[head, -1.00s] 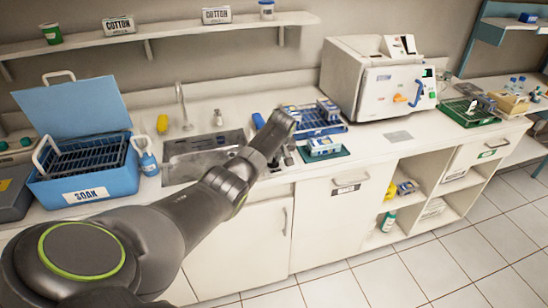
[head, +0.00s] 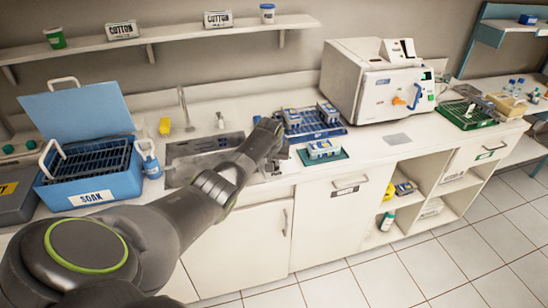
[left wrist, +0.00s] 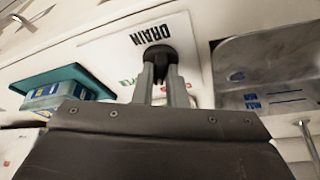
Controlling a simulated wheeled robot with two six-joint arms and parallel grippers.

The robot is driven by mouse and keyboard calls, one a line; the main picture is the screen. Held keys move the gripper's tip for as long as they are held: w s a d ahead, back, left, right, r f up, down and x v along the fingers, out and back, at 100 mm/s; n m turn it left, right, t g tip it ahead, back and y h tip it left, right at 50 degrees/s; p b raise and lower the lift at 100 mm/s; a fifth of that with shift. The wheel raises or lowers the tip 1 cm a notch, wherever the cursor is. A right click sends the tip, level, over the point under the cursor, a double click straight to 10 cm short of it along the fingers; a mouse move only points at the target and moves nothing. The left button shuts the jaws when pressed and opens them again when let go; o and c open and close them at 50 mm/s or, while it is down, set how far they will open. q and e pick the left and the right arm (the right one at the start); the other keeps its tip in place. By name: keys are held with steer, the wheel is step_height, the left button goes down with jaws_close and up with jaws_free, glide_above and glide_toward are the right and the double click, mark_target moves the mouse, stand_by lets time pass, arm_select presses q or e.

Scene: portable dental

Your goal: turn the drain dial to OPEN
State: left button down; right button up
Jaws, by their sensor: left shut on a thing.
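The black drain dial (left wrist: 158,62) shows in the left wrist view on a white panel (left wrist: 118,62) with the word DRAIN, seen upside down. My left gripper (left wrist: 163,84) is shut on the dial, with one grey finger on each side. Green and red lettering on the panel is partly hidden behind the fingers, so I cannot read the dial's setting. In the head view my left arm reaches to the counter just right of the sink (head: 178,152). Its own wrist hides the dial and fingertips there. My right gripper is not in view.
A blue rack (head: 340,129) and a green mat (head: 338,157) with a blue-and-white box lie right of my wrist. A blue SOAK tub (head: 120,184) stands left of the sink. The white sterilizer-like machine (head: 340,85) stands farther right.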

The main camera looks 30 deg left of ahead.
arm_select(q)
steer(key=shift+a+m+h, duration=0.1)
steer(key=shift+m+h, duration=0.3)
steer(key=shift+m, duration=0.5)
steer(key=shift+a+m+h, duration=0.1)
steer(key=shift+m+h, duration=0.2)
steer(key=shift+m, duration=0.6)
steer(key=shift+a+m+h+b, duration=0.1)
steer(key=shift+m+h+b, duration=0.6)
steer(key=shift+m+b, duration=0.7)
steer(key=shift+m+p, duration=0.3)
steer(key=shift+m, duration=0.2)
steer(key=c, duration=1.5)
jaws_free()
steer(key=shift+o, duration=0.2)
